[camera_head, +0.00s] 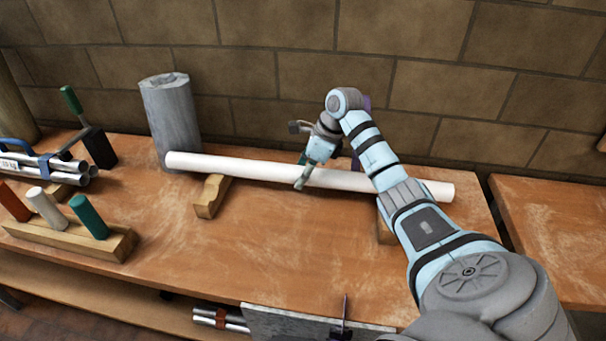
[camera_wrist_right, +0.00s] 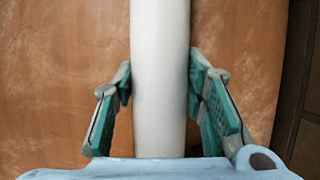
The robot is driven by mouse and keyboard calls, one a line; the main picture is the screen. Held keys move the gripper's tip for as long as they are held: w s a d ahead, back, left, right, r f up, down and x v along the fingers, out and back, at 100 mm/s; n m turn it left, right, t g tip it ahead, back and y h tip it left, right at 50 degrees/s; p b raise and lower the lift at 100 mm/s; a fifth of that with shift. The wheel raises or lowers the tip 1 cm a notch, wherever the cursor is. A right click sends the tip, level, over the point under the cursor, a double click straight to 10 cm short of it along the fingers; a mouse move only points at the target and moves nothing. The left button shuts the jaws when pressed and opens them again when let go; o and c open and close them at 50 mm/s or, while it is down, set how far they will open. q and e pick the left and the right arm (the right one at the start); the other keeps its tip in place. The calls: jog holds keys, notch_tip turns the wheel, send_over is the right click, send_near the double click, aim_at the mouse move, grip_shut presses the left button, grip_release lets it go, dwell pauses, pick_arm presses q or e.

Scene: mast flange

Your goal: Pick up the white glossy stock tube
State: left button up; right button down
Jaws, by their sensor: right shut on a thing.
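The white glossy stock tube (camera_head: 255,169) lies lengthwise across two wooden support blocks on the workbench in the head view. In the right wrist view the tube (camera_wrist_right: 160,75) runs up the middle between the two green finger pads. My right gripper (camera_head: 303,178) is shut on the tube near its middle, with the fingers on either side of it; it also shows in the right wrist view (camera_wrist_right: 162,105). The left support block (camera_head: 211,195) is under the tube; the right block (camera_head: 385,232) is partly hidden by my right arm. My left gripper is not in view.
A grey cylinder (camera_head: 171,120) stands behind the tube's left end. A wooden rack (camera_head: 75,240) with coloured pegs, a bundle of metal tubes (camera_head: 40,165) and a green-handled clamp (camera_head: 87,128) are at the left. A brick wall (camera_head: 270,75) closes the back. The front middle bench is clear.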

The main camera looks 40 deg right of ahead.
jog(key=shift+r, duration=0.2)
notch_tip(320, 180, up, 12)
jog(key=p, duration=0.3)
notch_tip(320, 180, up, 8)
jog(key=p, duration=0.8)
send_over(303, 168)
jog(key=shift+d+f, duration=0.1)
